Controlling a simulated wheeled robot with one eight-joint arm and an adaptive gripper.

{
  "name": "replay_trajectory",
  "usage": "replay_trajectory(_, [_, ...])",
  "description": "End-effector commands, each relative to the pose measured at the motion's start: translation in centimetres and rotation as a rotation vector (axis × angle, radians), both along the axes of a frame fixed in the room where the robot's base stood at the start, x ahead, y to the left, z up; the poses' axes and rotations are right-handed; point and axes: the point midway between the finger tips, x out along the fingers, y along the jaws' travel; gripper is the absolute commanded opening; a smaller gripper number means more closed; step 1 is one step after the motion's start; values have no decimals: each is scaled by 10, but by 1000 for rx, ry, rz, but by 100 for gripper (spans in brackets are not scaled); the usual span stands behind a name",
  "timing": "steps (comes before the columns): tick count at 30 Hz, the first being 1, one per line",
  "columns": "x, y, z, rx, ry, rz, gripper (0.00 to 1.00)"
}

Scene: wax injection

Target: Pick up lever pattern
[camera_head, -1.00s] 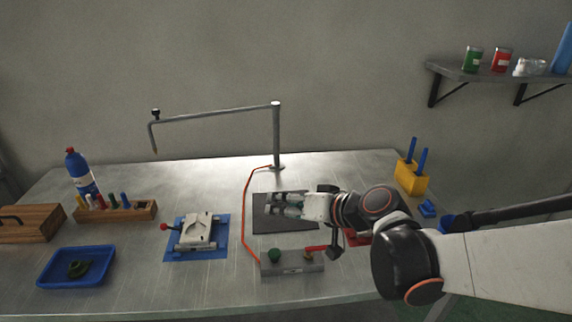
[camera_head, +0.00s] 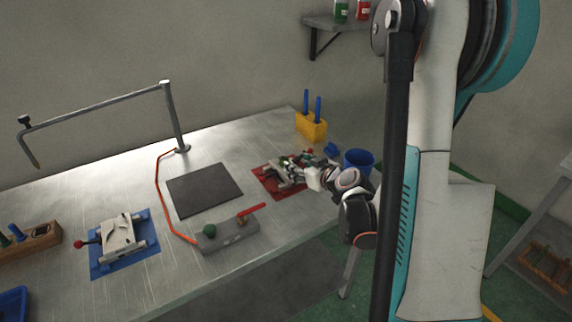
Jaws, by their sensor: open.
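My gripper (camera_head: 292,168) is at the red mat (camera_head: 262,171) on the right part of the bench, over or against a pale metal fixture on it. Its jaws are open. I cannot make out a lever pattern there or tell whether the jaws surround anything. A similar pale fixture (camera_head: 118,236) with a red-knobbed handle sits on a blue mat (camera_head: 142,254) at the left.
A grey block (camera_head: 228,236) with a green knob and red handle stands at the front edge. A dark plate (camera_head: 204,190) lies mid-bench. A yellow holder (camera_head: 311,127) with blue tools and a blue bin (camera_head: 359,161) are near my gripper. A jointed post (camera_head: 174,118) stands behind.

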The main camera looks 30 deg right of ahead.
Motion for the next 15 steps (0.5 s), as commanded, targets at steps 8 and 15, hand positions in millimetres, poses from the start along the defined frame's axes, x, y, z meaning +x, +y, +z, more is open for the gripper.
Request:
replay_trajectory(8, [35, 1, -13, 1, 0, 1, 49])
replay_trajectory(15, [44, 1, -18, 0, 0, 1, 49])
